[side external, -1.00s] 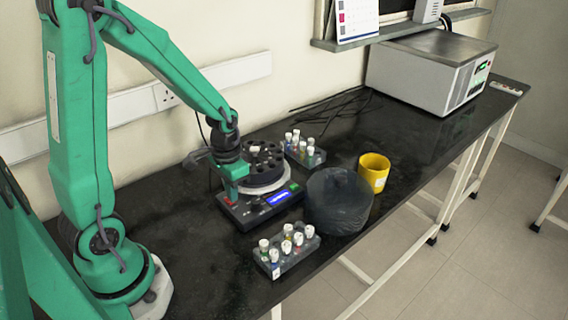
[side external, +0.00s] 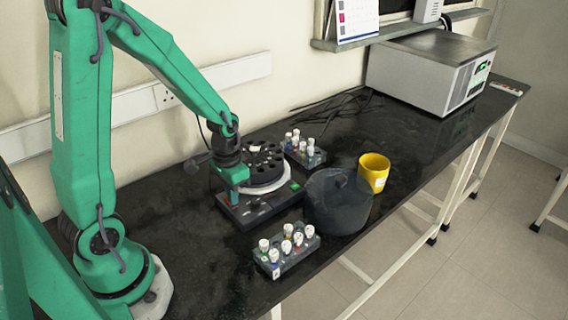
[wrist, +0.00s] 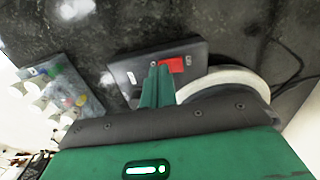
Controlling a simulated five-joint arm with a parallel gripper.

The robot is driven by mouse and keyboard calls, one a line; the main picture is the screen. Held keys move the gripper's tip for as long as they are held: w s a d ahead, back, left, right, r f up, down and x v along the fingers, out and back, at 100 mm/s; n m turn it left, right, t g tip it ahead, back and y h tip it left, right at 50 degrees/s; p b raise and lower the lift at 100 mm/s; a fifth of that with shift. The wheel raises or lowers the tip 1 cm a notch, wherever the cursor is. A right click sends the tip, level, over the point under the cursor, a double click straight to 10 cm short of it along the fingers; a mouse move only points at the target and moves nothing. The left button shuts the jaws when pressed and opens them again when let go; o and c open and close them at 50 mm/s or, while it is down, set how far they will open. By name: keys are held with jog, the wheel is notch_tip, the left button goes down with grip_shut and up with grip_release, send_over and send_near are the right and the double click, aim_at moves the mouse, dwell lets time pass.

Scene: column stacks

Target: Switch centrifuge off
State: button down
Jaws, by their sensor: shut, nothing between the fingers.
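The centrifuge (side external: 258,212) stands on the black bench, a dark base with a round dark rotor (side external: 266,170) full of holes and a pale rim. Its front display is dark; a small green spot (side external: 294,185) shows at its right corner. In the wrist view a red switch (wrist: 174,65) sits on the dark base (wrist: 192,50), right beside my fingertips; I cannot tell whether they touch it. My gripper (side external: 233,198) is shut and empty, pointing down at the left end of the base. It also shows in the wrist view (wrist: 158,72). The side view hides the switch.
A tube rack (side external: 287,263) stands in front of the centrifuge, another (side external: 303,156) behind it. A dark rounded lid (side external: 330,208) and a yellow cup (side external: 374,172) stand to the right. A large grey machine (side external: 430,70) is at the back.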

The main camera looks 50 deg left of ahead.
jog(key=shift+r, duration=2.5)
jog(key=s+d+r+t, duration=0.2)
jog(key=s+d+r, duration=0.1)
jog(key=r, duration=0.4)
jog(key=s+d+r+t, duration=0.3)
jog(key=s+r, duration=0.2)
jog(key=r, duration=0.3)
jog(key=shift+d+r+t, duration=0.3)
